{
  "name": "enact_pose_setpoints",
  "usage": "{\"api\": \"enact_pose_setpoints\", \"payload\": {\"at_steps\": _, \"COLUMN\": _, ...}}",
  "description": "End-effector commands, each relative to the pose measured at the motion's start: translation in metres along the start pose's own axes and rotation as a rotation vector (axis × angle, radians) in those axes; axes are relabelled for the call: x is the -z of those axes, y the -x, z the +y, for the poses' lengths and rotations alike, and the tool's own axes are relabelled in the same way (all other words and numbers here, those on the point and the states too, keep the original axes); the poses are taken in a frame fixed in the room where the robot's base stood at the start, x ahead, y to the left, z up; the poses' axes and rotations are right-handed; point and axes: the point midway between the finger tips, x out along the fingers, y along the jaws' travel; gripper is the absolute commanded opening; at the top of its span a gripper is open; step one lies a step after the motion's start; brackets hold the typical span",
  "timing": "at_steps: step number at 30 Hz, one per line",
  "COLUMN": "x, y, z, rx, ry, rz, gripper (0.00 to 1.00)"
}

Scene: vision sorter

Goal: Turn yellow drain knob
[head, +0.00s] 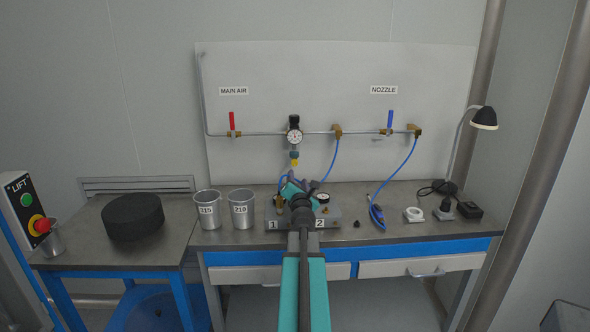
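The yellow drain knob (295,162) is small and sits at the bottom of the air filter and regulator unit, under its round gauge (294,136), on the wall panel. My teal and black arm reaches up from the bottom middle of the head view to the bench. My gripper (305,187) is around the arm's far end, below the knob and apart from it in the picture. The arm's own links and its small size hide the fingers, so I cannot tell whether it is open or shut.
A manifold block (331,212) with a gauge lies behind my arm. Metal cups (241,222) stand left of it, and a black disc (132,217) is on the left table. Blue hoses, a red valve handle (231,120), a blue one (390,121) and a lamp (484,118) are around.

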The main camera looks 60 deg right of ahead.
Motion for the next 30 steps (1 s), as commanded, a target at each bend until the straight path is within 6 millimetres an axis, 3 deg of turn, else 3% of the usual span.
{"api": "enact_pose_setpoints", "payload": {"at_steps": 30, "x": -0.001, "y": -0.085, "z": -0.001, "rx": 0.001, "ry": 0.001, "rz": -0.001, "gripper": 0.40}}
